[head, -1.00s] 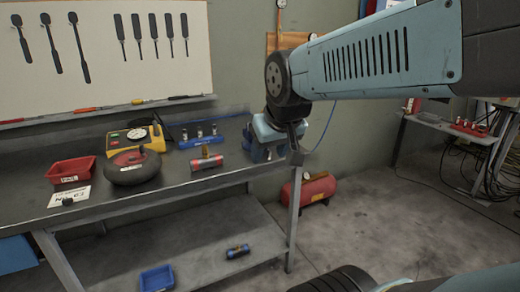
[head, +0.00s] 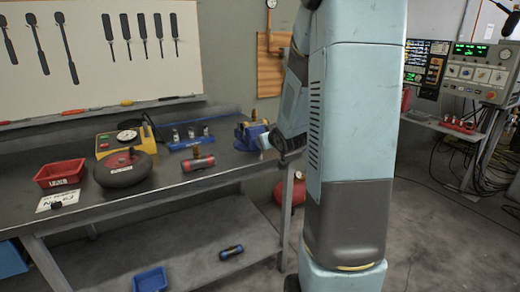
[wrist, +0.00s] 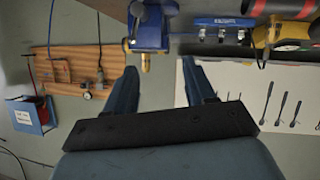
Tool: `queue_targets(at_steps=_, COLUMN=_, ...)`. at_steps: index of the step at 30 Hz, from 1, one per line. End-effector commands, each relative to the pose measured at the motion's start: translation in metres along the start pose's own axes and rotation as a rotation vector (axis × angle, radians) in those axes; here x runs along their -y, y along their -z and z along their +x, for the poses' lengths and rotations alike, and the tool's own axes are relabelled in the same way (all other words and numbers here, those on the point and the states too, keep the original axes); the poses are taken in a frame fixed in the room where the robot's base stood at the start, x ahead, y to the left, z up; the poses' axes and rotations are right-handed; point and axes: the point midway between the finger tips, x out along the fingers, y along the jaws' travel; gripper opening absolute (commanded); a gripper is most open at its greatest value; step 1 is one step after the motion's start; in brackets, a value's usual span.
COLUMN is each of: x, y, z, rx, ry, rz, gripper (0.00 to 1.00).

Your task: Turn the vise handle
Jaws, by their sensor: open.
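The blue vise (head: 250,136) stands at the right end of the workbench. A brass-coloured piece shows at its top. In the wrist view the vise (wrist: 152,32) appears upside down at the top middle, with the brass-coloured piece (wrist: 145,62) pointing down between my fingers in the picture. I cannot clearly make out the vise handle. My gripper (wrist: 158,70) is open and empty, its two blue fingers pointing toward the vise with a visible gap. In the head view my arm stands just right of the vise and partly hides that bench end.
The workbench (head: 105,222) also carries a red bin (head: 60,174), a dark round tyre-like part (head: 124,170), a yellow gauge box (head: 112,143), a red cylinder (head: 198,163) and a blue rack (head: 192,143). A control panel (head: 465,70) stands at the right.

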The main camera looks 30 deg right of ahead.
Motion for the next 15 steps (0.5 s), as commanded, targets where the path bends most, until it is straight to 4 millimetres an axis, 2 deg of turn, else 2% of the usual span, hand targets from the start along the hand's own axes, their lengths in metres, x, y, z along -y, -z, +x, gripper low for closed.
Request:
queue_targets(at_steps=1, x=-0.006, y=-0.011, z=0.011, rx=-0.019, ry=0.007, rz=0.007, gripper=0.54)
queue_targets(at_steps=6, x=-0.019, y=-0.036, z=0.039, rx=-0.125, ry=0.043, rz=0.032, gripper=0.54)
queue_targets(at_steps=15, x=-0.038, y=-0.084, z=0.064, rx=-0.319, ry=0.105, rz=0.116, gripper=0.54)
